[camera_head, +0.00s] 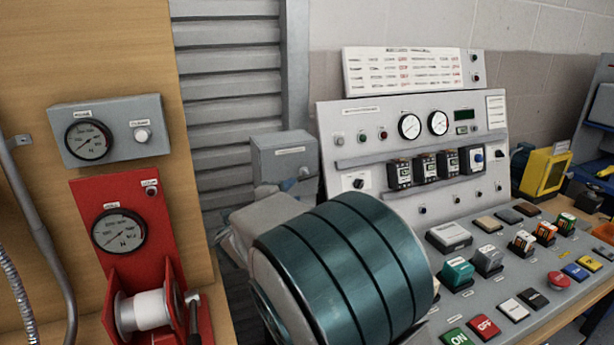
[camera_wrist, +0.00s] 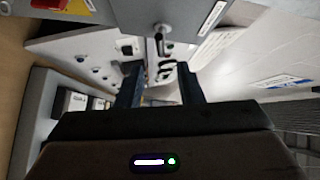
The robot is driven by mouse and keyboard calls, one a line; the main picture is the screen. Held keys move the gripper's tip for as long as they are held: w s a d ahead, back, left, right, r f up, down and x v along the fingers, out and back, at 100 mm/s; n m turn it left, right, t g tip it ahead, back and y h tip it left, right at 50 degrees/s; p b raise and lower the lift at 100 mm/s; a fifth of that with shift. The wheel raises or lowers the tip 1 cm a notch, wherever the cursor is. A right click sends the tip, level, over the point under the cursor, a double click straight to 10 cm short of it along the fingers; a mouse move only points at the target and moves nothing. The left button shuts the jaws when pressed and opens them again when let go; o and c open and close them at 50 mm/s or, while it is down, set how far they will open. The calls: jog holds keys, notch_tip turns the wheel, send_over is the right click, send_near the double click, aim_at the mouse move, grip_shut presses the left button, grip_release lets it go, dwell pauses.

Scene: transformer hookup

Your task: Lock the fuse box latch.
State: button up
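The fuse box appears to be the grey box (camera_head: 285,155) with a white label, left of the control panel in the head view. A small round knob (camera_head: 304,172), which looks like its latch, sits low on its front. In the wrist view the grey box (camera_wrist: 185,12) is at the top, and the knob (camera_wrist: 162,31) stands out beyond my fingertips. My gripper (camera_wrist: 160,75) has its two dark fingers apart with nothing held between them.
A large control panel (camera_head: 366,118) with gauges and switches stands right of the box. Its sloped desk (camera_head: 470,300) carries several buttons and blocks. A red gauge stand (camera_head: 165,215) with a white spool is at left. A slatted grey shutter (camera_head: 230,110) is behind.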

aim_at(306, 179)
jog(key=p+x, duration=0.1)
jog(key=x, duration=0.9)
jog(key=shift+w, duration=0.25)
grip_shut()
